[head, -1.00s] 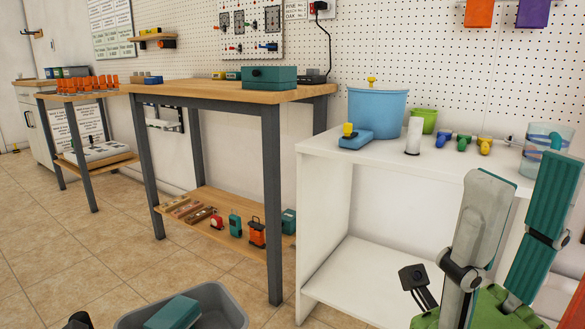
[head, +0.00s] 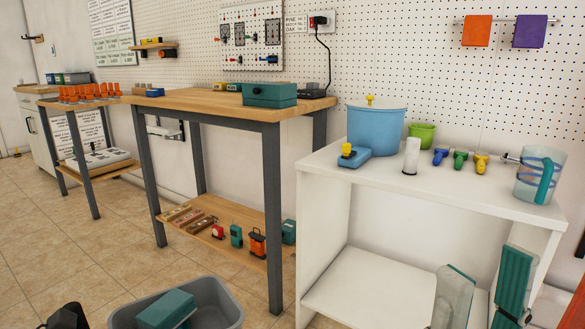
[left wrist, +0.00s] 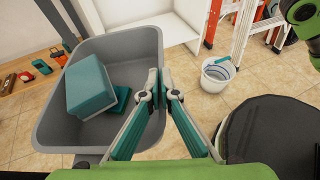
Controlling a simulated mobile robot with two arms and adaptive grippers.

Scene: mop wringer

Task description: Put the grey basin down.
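The grey basin (head: 214,298) is at the bottom of the head view, cut off by the frame edge. It fills the left of the left wrist view (left wrist: 130,65). A teal block (head: 166,311) lies inside it, with a flatter teal piece (left wrist: 121,97) beside it in the left wrist view. My left gripper (left wrist: 160,88) has its fingers on either side of the basin's right wall, shut on the rim. The basin's underside is hidden, so I cannot tell if it touches the floor. My right gripper (head: 486,280) is open and empty before the white shelf unit.
The white shelf unit (head: 325,165) carries a blue bucket (head: 376,128) and a clear pitcher (head: 538,177). A wooden workbench (head: 200,104) stands left of it. A white bucket (left wrist: 217,73) and red ladder (left wrist: 214,20) stand beyond the basin.

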